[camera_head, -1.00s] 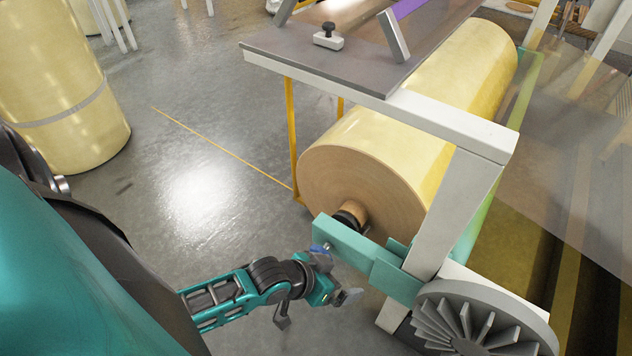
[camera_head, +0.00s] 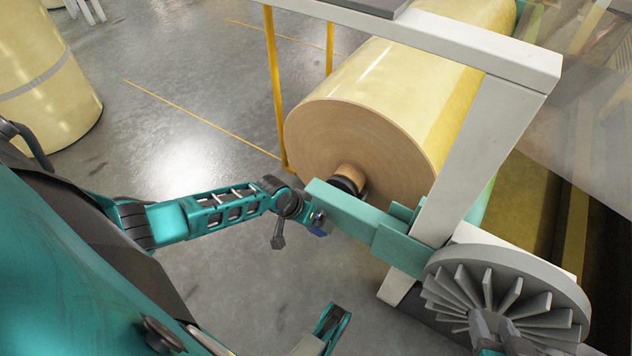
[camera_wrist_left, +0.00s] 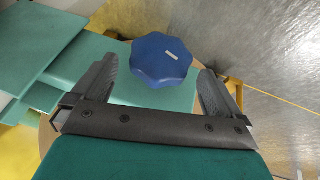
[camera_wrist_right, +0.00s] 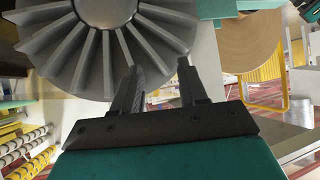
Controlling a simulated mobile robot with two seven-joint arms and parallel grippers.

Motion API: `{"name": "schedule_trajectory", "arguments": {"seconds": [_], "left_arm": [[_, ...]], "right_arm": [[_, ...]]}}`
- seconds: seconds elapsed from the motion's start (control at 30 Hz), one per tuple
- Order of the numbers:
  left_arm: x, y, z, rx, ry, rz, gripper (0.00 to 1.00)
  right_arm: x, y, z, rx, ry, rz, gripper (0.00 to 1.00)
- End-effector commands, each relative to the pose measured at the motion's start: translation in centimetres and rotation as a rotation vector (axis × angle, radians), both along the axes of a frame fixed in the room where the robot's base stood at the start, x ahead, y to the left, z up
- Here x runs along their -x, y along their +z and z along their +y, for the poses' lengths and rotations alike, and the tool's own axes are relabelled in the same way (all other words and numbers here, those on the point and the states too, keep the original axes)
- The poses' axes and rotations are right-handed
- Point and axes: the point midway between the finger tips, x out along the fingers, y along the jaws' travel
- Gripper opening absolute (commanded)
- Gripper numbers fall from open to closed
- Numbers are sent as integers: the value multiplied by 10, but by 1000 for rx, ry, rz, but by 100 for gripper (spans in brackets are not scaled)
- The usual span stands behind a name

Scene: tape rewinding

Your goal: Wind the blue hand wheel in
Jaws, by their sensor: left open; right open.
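The blue hand wheel (camera_wrist_left: 161,60) is a lobed knob by the end of a teal beam (camera_head: 350,215). In the head view the hand wheel (camera_head: 319,226) is small and partly hidden by my left gripper. In the left wrist view my left gripper (camera_wrist_left: 158,75) is open, with the wheel between and slightly beyond its fingertips; a gap shows on both sides. My right gripper (camera_wrist_right: 158,69) is open at the grey finned wheel (camera_wrist_right: 90,45). In the head view my right gripper (camera_head: 493,326) reaches that wheel's lower fins; I cannot tell whether it touches.
A large yellow roll (camera_head: 400,105) sits behind the teal beam on its core. Yellow uprights (camera_head: 275,90) stand left of the roll.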

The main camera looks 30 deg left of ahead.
Motion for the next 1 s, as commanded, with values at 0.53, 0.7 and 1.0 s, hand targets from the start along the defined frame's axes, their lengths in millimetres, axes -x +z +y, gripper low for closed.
{"name": "schedule_trajectory", "arguments": {"seconds": [0.53, 0.7, 1.0], "left_arm": [[-17, -38, -9, 0, -1, -1, 100], [-17, -38, -9, 0, -1, -1, 97], [-16, -38, -9, 0, -1, -1, 68]], "right_arm": [[-10, -2, 16, -33, 17, -19, 43], [-11, -2, 15, -33, 16, -20, 43], [-10, -2, 13, -29, 12, -19, 43]]}}
